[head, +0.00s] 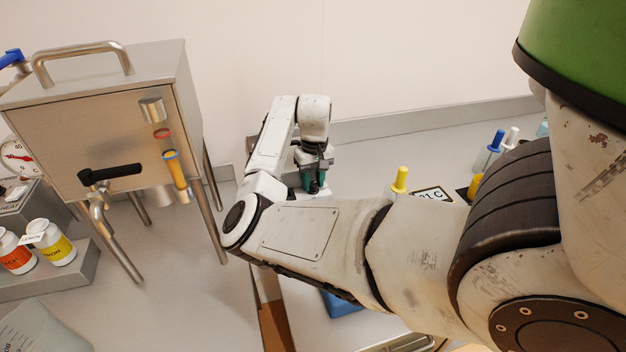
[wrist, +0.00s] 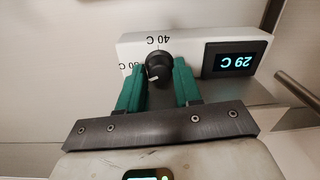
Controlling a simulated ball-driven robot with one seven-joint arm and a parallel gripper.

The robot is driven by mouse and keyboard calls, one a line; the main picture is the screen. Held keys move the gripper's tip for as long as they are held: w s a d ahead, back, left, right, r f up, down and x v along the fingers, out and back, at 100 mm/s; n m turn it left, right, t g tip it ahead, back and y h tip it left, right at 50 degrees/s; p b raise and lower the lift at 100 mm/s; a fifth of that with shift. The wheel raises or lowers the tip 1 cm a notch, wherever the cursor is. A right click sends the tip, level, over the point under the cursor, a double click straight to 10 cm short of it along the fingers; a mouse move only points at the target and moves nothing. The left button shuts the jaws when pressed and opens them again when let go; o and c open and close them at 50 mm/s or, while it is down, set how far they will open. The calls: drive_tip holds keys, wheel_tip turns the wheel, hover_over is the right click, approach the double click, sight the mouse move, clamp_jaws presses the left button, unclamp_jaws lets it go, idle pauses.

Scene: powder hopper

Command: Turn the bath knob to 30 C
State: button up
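The bath knob (wrist: 158,67) is round and black, with a pale pointer mark, on a white control panel in the wrist view. A "40 C" label (wrist: 160,41) is beside it, and another label is partly hidden by a finger. The dark display (wrist: 236,58) reads 29 C, upside down in the picture. My gripper (wrist: 159,70) has a green finger on each side of the knob, close against it, and looks shut on it. In the head view my gripper (head: 313,183) is pointed down behind my arm, and the knob is hidden there.
A steel hopper (head: 90,130) on legs, with a black handle (head: 110,174), stands to the left. Bottles (head: 50,242) stand on a low step at far left. A yellow-capped item (head: 400,180) and blue-capped item (head: 495,141) are right of my gripper. A metal rod (wrist: 297,88) is near the display.

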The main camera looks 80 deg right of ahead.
sight(314, 183)
clamp_jaws()
drive_tip(key=shift+r+m+p, duration=0.15)
drive_tip(key=shift+m+p, duration=0.35)
drive_tip(key=shift+m, duration=0.3)
drive_tip(key=shift+m+p, duration=0.4)
drive_tip(key=shift+m, duration=1.1)
drive_tip(key=shift+o, duration=2.1)
unclamp_jaws()
wheel_tip(314, 183, up, 10)
drive_tip(key=shift+s+r+b, duration=0.15)
drive_tip(key=shift+r+b, duration=0.1)
drive_tip(key=shift+b, duration=0.2)
